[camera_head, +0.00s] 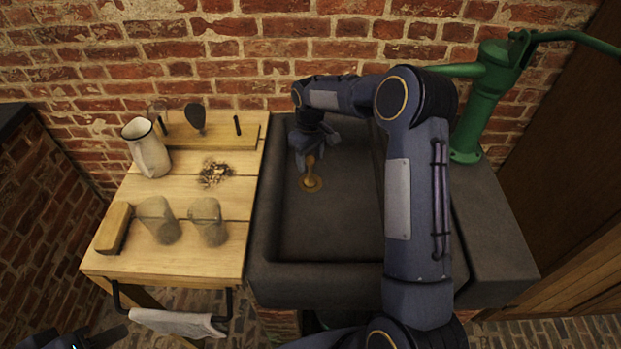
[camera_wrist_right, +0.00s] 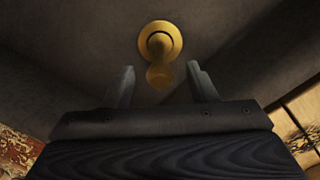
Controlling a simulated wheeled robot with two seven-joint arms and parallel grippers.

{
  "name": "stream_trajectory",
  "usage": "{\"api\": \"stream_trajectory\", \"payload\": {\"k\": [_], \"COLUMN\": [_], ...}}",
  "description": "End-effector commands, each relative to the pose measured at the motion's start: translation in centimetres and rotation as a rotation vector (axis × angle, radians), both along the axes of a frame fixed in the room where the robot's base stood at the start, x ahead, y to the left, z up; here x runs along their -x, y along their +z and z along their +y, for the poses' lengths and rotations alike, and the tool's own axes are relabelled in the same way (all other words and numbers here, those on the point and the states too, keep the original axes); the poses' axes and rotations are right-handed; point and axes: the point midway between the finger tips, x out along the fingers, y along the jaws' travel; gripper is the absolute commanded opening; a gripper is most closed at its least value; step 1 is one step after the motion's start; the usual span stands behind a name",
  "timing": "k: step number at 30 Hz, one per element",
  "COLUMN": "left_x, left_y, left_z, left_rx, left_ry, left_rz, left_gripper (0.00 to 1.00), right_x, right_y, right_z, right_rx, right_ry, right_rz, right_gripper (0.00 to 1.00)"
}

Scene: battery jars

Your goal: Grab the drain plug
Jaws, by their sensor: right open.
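The brass drain plug (camera_head: 311,177) stands on the floor of the dark stone sink, at a round brass drain (camera_head: 313,186). My right gripper (camera_head: 308,152) reaches down into the sink, directly above the plug. In the right wrist view the plug's rounded knob (camera_wrist_right: 160,76) shows between the two spread fingertips of my right gripper (camera_wrist_right: 160,68), with the drain ring (camera_wrist_right: 175,42) behind it. The jaws are open; I cannot tell whether they touch the knob. Part of my left gripper (camera_head: 85,340) shows at the bottom left edge; its jaws are not clear.
The sink (camera_head: 335,225) has raised walls around the plug. A green hand pump (camera_head: 481,105) stands on the right ledge. The wooden worktop (camera_head: 195,262) at left holds a white jug (camera_head: 147,150), two glass jars (camera_head: 208,222), a wooden block (camera_head: 113,228) and a scattered pile (camera_head: 214,173).

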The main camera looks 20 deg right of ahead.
Motion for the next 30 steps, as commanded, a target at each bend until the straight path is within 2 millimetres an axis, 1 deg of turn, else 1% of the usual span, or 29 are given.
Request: {"api": "stream_trajectory", "payload": {"k": [1,3,6,14,24,26,30], "left_x": [0.0,0.0,0.0,0.0,0.0,0.0,0.0], "left_y": [0.4,0.4,0.4,0.4,0.4,0.4,0.4], "left_z": [0.0,0.0,0.0,0.0,0.0,0.0,0.0], "left_rx": [0.0,0.0,0.0,0.0,0.0,0.0,0.0], "left_ry": [0.0,0.0,0.0,0.0,0.0,0.0,0.0], "left_rz": [0.0,0.0,0.0,0.0,0.0,0.0,0.0], "left_gripper": [0.36,0.36,0.36,0.36,0.36,0.36,0.36], "right_x": [0.1,0.0,0.0,0.0,0.0,0.0,0.0], "right_y": [-0.8,-1.8,-2.7,-3.0,-2.9,-2.9,-2.9], "right_z": [-0.1,0.0,0.0,0.0,0.0,0.0,0.0], "right_rx": [-0.001,-0.001,-0.002,-0.001,-0.001,-0.001,-0.001], "right_ry": [0.0,0.0,0.0,0.0,0.0,0.0,0.0], "right_rz": [0.004,0.003,0.002,0.0,0.0,0.0,-0.001], "right_gripper": [0.52,0.52,0.52,0.52,0.07,0.0,0.0]}}
